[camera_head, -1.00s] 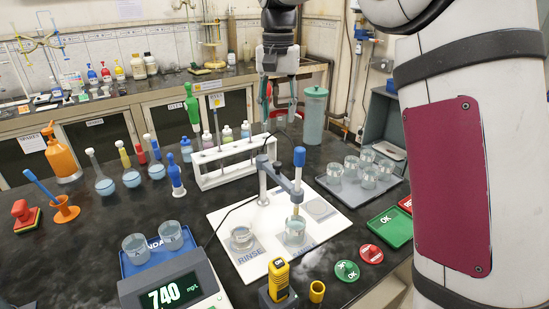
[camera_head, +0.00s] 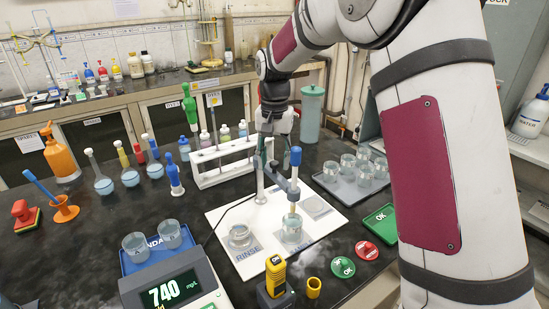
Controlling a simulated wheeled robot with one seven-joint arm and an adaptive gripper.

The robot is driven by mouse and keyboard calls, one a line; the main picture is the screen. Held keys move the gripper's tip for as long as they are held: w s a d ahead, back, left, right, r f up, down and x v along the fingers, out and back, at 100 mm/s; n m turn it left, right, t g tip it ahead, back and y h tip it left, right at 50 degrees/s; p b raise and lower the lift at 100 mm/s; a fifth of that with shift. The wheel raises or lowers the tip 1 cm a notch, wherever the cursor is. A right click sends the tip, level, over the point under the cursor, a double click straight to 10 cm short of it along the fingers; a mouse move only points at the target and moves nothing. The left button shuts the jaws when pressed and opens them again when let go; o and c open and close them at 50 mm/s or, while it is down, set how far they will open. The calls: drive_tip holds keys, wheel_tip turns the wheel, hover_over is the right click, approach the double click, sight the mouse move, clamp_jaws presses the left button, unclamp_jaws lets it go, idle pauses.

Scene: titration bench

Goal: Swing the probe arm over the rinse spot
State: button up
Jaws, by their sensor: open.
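The probe arm is a grey jointed bar (camera_head: 281,183) on a post that rises from the white board (camera_head: 222,216). Its blue-topped probe (camera_head: 295,158) stands upright over the beaker (camera_head: 292,229) on the right label. The rinse spot (camera_head: 247,252), labelled RINSE, is at the board's front left, with a glass dish (camera_head: 239,236) on it. My gripper (camera_head: 264,172) is open, pointing down at the back of the probe arm, close to its post and left of the probe. It partly hides the post; whether it touches the arm cannot be told.
A white rack (camera_head: 208,178) stands behind left of the board. A tray of beakers (camera_head: 378,186) is at the right. The meter reading 740 (camera_head: 173,293) and a yellow device (camera_head: 276,277) stand in front.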

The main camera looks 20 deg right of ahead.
clamp_jaws()
drive_tip(key=shift+a, duration=0.1)
drive_tip(key=w+a+m, duration=0.1)
drive_tip(key=a+m, duration=0.5)
drive_tip(key=m, duration=0.4)
drive_tip(key=shift+a+p, duration=0.3)
drive_tip(key=shift+a, duration=0.05)
idle(0.3)
drive_tip(key=shift+r, duration=0.1)
idle(0.3)
unclamp_jaws()
